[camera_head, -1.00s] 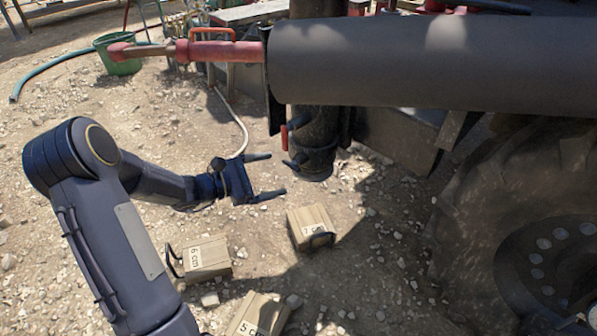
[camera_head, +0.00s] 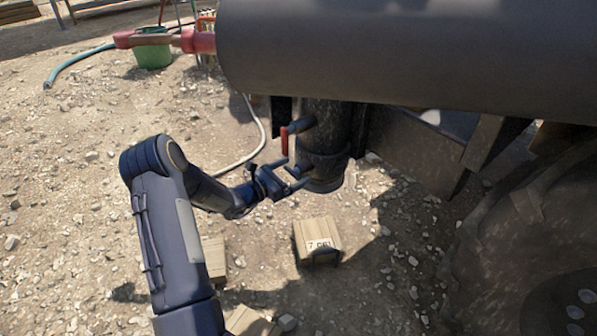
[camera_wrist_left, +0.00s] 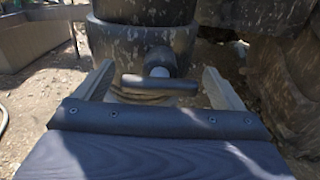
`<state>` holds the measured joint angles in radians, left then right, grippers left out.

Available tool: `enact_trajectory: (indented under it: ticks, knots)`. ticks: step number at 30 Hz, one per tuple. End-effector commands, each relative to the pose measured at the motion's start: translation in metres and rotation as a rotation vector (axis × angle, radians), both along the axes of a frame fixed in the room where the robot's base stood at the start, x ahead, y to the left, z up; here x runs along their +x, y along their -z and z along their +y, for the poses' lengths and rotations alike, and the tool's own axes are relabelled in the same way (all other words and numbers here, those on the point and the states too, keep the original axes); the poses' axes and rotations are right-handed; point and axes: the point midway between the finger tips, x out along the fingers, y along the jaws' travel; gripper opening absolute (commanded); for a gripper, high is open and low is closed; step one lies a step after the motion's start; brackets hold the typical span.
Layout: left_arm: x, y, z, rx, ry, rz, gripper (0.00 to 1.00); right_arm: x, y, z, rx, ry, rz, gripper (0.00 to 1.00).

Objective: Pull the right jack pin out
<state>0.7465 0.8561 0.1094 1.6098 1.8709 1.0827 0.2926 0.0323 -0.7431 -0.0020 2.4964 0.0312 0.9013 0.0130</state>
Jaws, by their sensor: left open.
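The jack leg is a dark, mud-spotted upright cylinder (camera_head: 330,135) under the large grey tank, and it also shows in the left wrist view (camera_wrist_left: 145,40). A dark T-shaped jack pin (camera_wrist_left: 158,86) sticks out of its lower collar, with its crossbar lying level. My left gripper (camera_head: 297,172) is open at the jack's lower part. In the left wrist view its two fingers stand apart, one on each side of the pin's crossbar, with nothing gripped. In the head view the gripper partly hides the pin. My right gripper is out of view.
A red handle (camera_head: 284,141) projects from the jack just above my gripper. The grey tank (camera_head: 400,50) overhangs it. A big muddy tire (camera_head: 530,220) stands at right. A green bucket (camera_head: 153,56) is far left.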

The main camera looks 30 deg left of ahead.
Motion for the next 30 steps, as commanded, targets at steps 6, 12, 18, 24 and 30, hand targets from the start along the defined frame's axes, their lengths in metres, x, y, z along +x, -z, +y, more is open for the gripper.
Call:
enact_trajectory:
  ticks: [6,12,18,24,30]
  knots:
    - [0.018,0.000,-0.008,0.001,0.001,-0.002,0.90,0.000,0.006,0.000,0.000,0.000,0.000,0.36]
    - [0.020,0.000,-0.008,0.001,0.000,0.000,0.90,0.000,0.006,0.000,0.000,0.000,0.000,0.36]
    - [0.020,0.000,-0.008,0.001,0.000,0.000,0.74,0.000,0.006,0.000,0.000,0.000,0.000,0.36]
    - [0.020,0.000,-0.008,0.001,0.001,0.000,0.48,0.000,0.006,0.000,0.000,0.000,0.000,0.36]
    - [0.019,0.000,-0.008,0.002,0.001,-0.001,0.27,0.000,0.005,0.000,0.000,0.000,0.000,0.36]
